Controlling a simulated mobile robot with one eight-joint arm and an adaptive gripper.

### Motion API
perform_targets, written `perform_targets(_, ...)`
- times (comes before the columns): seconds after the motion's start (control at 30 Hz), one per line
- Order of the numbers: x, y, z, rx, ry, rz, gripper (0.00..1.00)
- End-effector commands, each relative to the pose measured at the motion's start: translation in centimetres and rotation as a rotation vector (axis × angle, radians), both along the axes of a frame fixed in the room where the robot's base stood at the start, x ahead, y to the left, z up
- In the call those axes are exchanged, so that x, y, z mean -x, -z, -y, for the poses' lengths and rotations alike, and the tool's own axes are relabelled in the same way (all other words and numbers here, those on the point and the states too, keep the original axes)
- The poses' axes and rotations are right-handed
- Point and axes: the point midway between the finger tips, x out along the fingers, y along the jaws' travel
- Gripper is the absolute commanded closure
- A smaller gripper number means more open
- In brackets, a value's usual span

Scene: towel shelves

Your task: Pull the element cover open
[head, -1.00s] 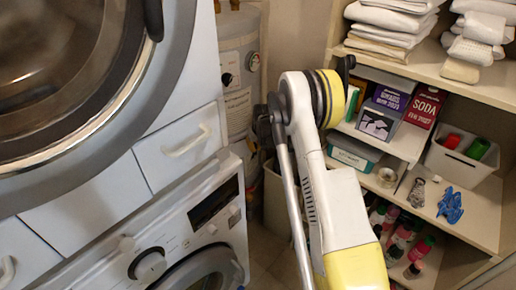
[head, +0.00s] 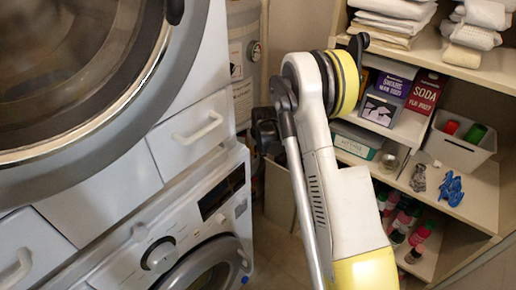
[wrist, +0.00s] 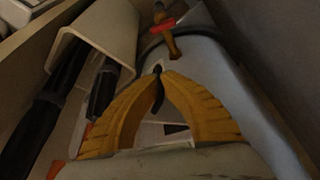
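The water heater (head: 243,70), a pale upright cylinder with labels and a round gauge, stands in the corner behind the washing machines in the head view. Its lower part is hidden by my arm and a beige bin. In the wrist view a grey rounded body (wrist: 215,75), probably the heater, has a yellow fitting with a red handle (wrist: 165,28) on it. I cannot clearly make out the element cover. My gripper (wrist: 162,75) has two yellow fingers with their tips almost together in front of a pale, dark-marked surface. I see nothing clearly held. The fingers are hidden in the head view.
White stacked washers (head: 195,180) stand close on the left. Shelves (head: 470,190) with towels, boxes and bottles stand on the right. A beige curved shell (wrist: 117,35) and dark tubes crowd the wrist view's left.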

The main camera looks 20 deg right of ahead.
Motion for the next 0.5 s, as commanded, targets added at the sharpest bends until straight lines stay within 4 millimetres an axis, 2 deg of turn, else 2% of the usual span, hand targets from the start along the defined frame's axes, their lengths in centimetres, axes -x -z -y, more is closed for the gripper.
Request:
perform_targets(0.2,0.6,0.0,-1.4,-0.002,-0.003,0.002,1.00)
perform_targets(0.5,0.9,0.0,-2.1,-0.003,-0.003,0.003,1.00)
